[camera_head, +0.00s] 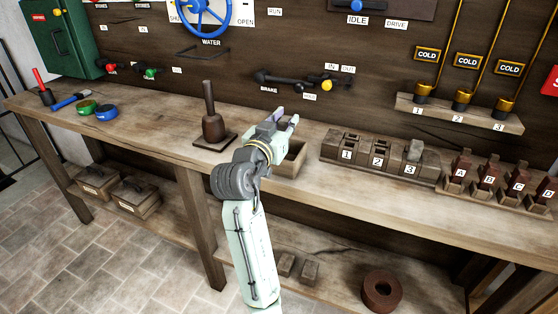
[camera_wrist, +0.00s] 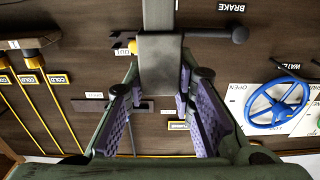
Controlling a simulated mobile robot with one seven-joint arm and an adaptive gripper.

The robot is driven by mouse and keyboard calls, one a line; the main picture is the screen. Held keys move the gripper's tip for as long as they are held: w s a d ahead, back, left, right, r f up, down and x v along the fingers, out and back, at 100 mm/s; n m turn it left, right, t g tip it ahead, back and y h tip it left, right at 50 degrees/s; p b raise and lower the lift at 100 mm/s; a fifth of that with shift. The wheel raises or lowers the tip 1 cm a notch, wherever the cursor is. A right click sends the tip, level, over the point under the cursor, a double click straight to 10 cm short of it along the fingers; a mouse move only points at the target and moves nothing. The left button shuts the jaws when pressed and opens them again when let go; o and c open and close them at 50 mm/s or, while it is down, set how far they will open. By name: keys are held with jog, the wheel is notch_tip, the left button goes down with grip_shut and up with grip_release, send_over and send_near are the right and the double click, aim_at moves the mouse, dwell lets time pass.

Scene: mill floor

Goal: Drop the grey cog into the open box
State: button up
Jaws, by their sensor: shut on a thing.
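In the wrist view my gripper (camera_wrist: 160,92) has its purple-padded fingers closed on a grey cog (camera_wrist: 160,64), a squarish block with a narrower shank running to the top edge. In the head view my gripper (camera_head: 286,118) is above the bench, over or just behind the open box (camera_head: 287,168). My wrist hides much of the box, and the held cog cannot be made out there. Another grey block (camera_head: 414,149) stands at slot 3 of the numbered wooden rack (camera_head: 330,157).
A brown handled tool (camera_head: 212,126) on a square base stands left of my gripper. A rack of reddish pieces (camera_head: 484,185) is at the right. The brake lever (camera_head: 282,77) sticks out from the wall behind.

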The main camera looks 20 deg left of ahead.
notch_tip(320, 180, down, 3)
jog(key=shift+f+b, duration=0.2)
jog(key=shift+b, duration=0.7)
jog(key=o, duration=1)
jog(key=shift+s, duration=0.15)
jog(key=s, duration=1.1)
jog(key=shift+s+a, duration=0.2)
jog(key=shift+s, duration=0.2)
